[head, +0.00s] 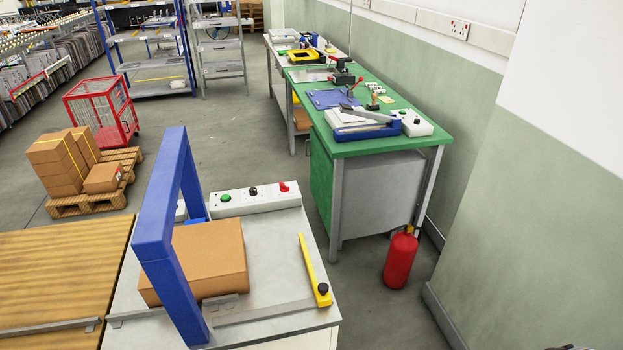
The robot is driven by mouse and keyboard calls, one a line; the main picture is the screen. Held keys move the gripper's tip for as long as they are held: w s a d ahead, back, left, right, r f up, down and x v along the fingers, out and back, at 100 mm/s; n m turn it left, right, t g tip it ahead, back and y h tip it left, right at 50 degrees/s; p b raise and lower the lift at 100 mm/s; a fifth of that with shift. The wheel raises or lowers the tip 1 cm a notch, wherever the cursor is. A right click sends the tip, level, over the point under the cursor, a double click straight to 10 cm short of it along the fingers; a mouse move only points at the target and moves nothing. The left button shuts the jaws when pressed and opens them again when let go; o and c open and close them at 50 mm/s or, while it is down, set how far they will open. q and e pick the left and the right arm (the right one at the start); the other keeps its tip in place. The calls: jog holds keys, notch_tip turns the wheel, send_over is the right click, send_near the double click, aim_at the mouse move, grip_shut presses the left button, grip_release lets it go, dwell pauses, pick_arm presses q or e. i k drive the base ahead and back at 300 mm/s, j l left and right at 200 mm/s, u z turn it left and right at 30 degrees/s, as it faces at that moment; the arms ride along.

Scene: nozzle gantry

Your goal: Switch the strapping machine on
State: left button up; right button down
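The strapping machine stands in front of me, with a grey top (275,250) and a blue arch (155,220) over it. A brown carton (205,258) lies on the top, partly under the arch. At the back edge is a white control box (255,201) with a green button (225,198), a black knob (253,191) and a red switch (284,187). The red switch's exact position is too small to tell. Neither gripper can be made out; a small dark shape shows at the bottom right edge, and I cannot tell what it is.
A yellow bar (312,268) with a black knob lies along the machine's right side. A wooden-topped table (55,265) adjoins at left. A green workbench (395,149) with tools stands behind right, and a red extinguisher (400,260) stands on the floor. Stacked cartons (57,163) sit on a pallet.

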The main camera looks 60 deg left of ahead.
aim_at(283, 188)
jog(key=i+l+u, duration=0.1)
jog(key=i+u, duration=0.25)
jog(key=i, duration=0.3)
jog(key=i+u, duration=0.2)
jog(key=u, duration=0.2)
jog(key=i+u, duration=0.2)
jog(key=u, duration=0.2)
jog(key=i+l+u, duration=0.1)
jog(key=u, duration=0.3)
jog(key=i+u, duration=0.3)
jog(key=u, duration=0.2)
jog(key=i+l+u, duration=0.2)
jog(key=u, duration=0.25)
jog(key=i+l, duration=0.05)
jog(key=i, duration=0.05)
